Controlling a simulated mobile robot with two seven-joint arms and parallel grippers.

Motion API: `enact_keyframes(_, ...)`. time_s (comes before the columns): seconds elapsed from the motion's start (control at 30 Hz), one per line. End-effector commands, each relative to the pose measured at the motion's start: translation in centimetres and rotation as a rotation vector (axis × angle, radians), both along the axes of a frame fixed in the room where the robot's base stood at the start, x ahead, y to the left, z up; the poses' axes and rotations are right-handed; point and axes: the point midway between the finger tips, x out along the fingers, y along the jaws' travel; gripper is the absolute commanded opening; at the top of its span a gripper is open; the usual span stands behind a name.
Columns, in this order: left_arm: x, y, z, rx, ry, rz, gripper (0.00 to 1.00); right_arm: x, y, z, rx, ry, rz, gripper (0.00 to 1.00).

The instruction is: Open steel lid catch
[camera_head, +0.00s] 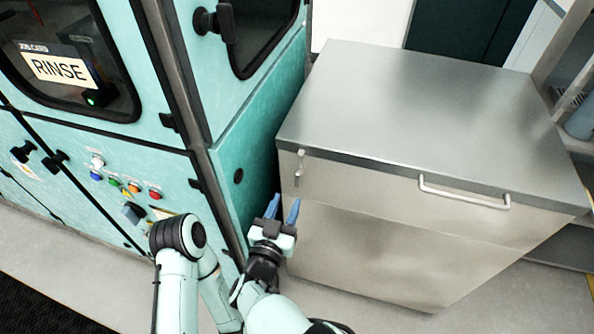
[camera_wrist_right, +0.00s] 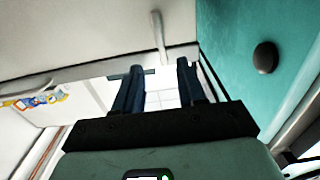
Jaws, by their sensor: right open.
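The steel lid (camera_head: 430,100) lies flat and closed on a large steel chest (camera_head: 370,255). Its catch (camera_head: 299,163) is a small upright lever at the left end of the chest's front, just under the lid edge. The catch (camera_wrist_right: 160,38) also shows in the right wrist view, beyond the fingertips and roughly in line with the gap between them. My right gripper (camera_head: 283,208) is open and empty, with blue fingers pointing up toward the catch from below, apart from it. The right wrist view shows both fingers (camera_wrist_right: 159,72) spread. My left gripper is out of view.
A teal machine (camera_head: 245,150) with a RINSE card (camera_head: 59,69) and several coloured buttons stands close on the left, leaving a narrow gap beside the chest. A bar handle (camera_head: 465,198) sticks out from the chest's front right. The floor in front is clear.

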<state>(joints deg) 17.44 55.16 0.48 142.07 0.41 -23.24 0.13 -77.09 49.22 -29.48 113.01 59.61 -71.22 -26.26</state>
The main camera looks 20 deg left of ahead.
Motion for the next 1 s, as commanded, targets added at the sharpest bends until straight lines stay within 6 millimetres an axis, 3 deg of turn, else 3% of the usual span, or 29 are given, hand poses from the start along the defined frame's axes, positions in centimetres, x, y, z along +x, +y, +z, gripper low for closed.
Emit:
enact_keyframes(0.3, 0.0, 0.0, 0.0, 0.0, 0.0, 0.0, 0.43, 6.9, -0.3, -0.1, -0.001, -0.001, -0.002, 0.4)
enact_keyframes(0.5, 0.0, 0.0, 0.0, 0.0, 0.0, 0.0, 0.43, 9.7, -0.4, -0.1, -0.001, 0.0, -0.001, 0.4)
enact_keyframes(0.93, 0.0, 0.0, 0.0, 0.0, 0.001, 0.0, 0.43, 10.7, -0.4, -0.1, -0.001, 0.001, 0.001, 0.4)
enact_keyframes(0.97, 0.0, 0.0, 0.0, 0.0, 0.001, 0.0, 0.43, 10.7, -0.4, -0.1, -0.001, 0.001, 0.001, 0.34)
enact_keyframes(1.0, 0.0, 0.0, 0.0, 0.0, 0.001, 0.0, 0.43, 10.7, -0.4, -0.1, -0.001, 0.001, 0.001, 0.21)
